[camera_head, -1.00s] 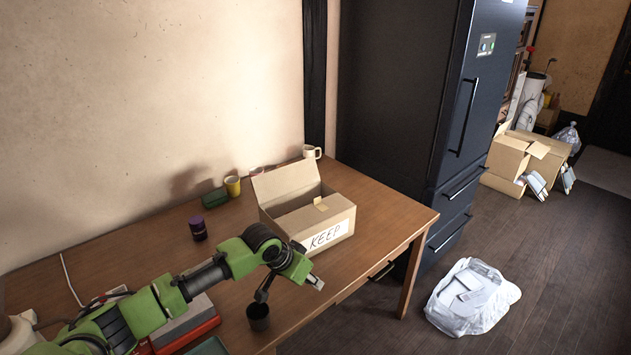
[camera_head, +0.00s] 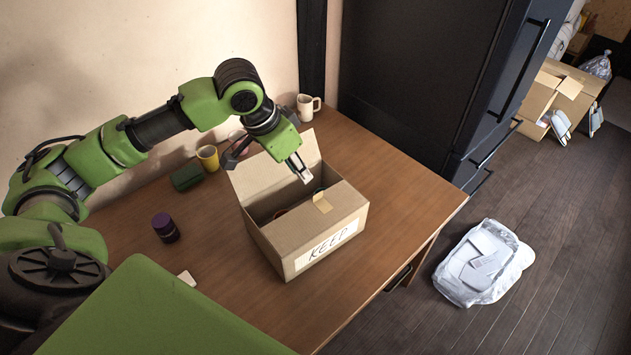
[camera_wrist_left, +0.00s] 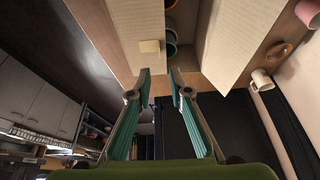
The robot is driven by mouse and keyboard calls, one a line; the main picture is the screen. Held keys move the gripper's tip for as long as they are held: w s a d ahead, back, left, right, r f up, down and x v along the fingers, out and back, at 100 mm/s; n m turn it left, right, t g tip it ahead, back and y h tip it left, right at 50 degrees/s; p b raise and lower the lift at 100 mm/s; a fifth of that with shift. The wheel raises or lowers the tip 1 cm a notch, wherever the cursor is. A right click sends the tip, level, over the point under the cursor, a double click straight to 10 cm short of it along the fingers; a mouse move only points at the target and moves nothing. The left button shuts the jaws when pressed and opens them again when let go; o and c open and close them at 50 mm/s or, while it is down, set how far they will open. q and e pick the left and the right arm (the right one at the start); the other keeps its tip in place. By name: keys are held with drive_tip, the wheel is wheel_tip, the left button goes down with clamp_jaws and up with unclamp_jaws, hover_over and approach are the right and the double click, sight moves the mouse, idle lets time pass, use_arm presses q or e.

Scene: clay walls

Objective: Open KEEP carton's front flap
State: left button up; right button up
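The KEEP carton (camera_head: 330,252) stands on the wooden table, with its label on the front side. Its front flap (camera_head: 318,218) lies flat over the front part of the top, with a small tan tab (camera_head: 322,203) at its inner edge. The opposite flap (camera_head: 262,178) stands raised. My left gripper (camera_head: 303,173) is above the carton's opening, near the tab. In the left wrist view, my left gripper (camera_wrist_left: 159,80) has its fingers apart and empty, with the tab (camera_wrist_left: 149,46) just beyond them. Round-rimmed items show inside the opening. My right gripper is not in view.
A pale mug (camera_head: 308,106), a yellow cup (camera_head: 208,158), a green case (camera_head: 187,177) and a dark purple jar (camera_head: 165,227) stand behind and left of the carton. A dark fridge (camera_head: 410,80) is beyond the table. The table right of the carton is clear.

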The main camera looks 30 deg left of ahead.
use_arm(q)
hover_over(316, 212)
drive_tip(key=a, duration=0.2)
drive_tip(key=f, duration=0.5)
drive_tip(key=shift+w+a+f, duration=0.1)
drive_tip(key=shift+w+a, duration=0.05)
drive_tip(key=shift+a, duration=0.05)
drive_tip(key=x, duration=0.5)
drive_tip(key=shift+w+a+f+p, duration=0.1)
drive_tip(key=shift+w+f+p, duration=0.15)
drive_tip(key=shift+p, duration=0.15)
drive_tip(key=shift+w+f, duration=0.2)
drive_tip(key=shift+f, duration=0.25)
drive_tip(key=c, duration=0.5)
clamp_jaws()
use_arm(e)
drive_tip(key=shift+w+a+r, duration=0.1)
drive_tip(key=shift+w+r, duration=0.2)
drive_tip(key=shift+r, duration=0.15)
